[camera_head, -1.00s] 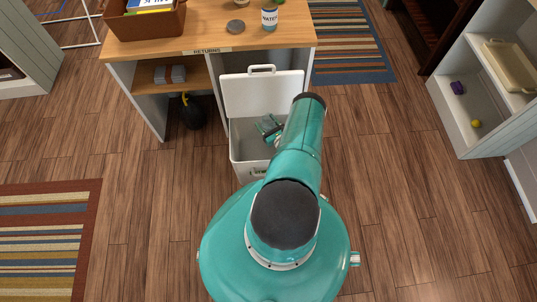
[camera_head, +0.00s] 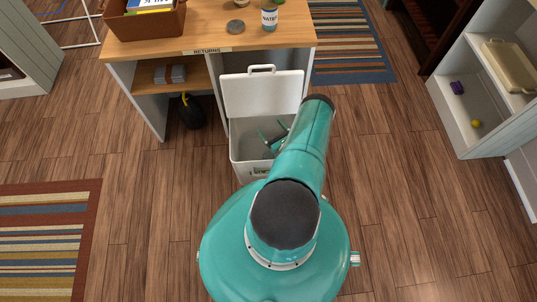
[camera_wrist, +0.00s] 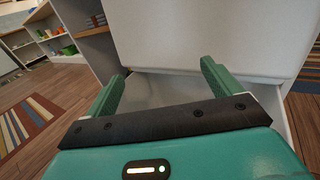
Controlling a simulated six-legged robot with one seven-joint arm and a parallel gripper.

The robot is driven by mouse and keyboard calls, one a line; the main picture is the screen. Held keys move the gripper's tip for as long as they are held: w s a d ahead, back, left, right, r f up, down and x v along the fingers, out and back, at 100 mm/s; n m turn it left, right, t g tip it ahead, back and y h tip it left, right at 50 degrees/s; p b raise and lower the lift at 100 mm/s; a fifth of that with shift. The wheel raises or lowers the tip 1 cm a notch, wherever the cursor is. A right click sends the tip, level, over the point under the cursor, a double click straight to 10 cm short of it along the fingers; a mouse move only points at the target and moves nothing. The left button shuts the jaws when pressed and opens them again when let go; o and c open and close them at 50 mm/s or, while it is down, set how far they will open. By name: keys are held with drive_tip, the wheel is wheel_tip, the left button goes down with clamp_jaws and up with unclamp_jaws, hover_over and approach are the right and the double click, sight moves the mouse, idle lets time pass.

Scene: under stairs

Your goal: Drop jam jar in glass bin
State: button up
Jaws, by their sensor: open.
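The white bin (camera_head: 236,148) stands on the floor in front of the desk, with its lid (camera_head: 262,95) raised and leaning back. A small label, too small to read, is on its front. My gripper (camera_head: 273,133) is over the bin's opening, fingers spread apart with nothing between them. In the wrist view my gripper (camera_wrist: 163,72) is also open and empty, with the bin's pale inside (camera_wrist: 165,90) below and the lid (camera_wrist: 205,35) ahead. I cannot see a jam jar in either view; my arm and gripper hide part of the bin's inside.
The wooden desk (camera_head: 205,40) behind the bin has a RETURNS sign, a brown basket (camera_head: 150,22) and a WATER container (camera_head: 269,16). A dark round object (camera_head: 191,112) is under it. A white shelf (camera_head: 462,125) stands at the right. Floor on both sides is clear.

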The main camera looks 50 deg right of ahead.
drive_tip(key=v, duration=0.9)
drive_tip(key=shift+s, duration=0.3)
drive_tip(key=shift+r, duration=0.1)
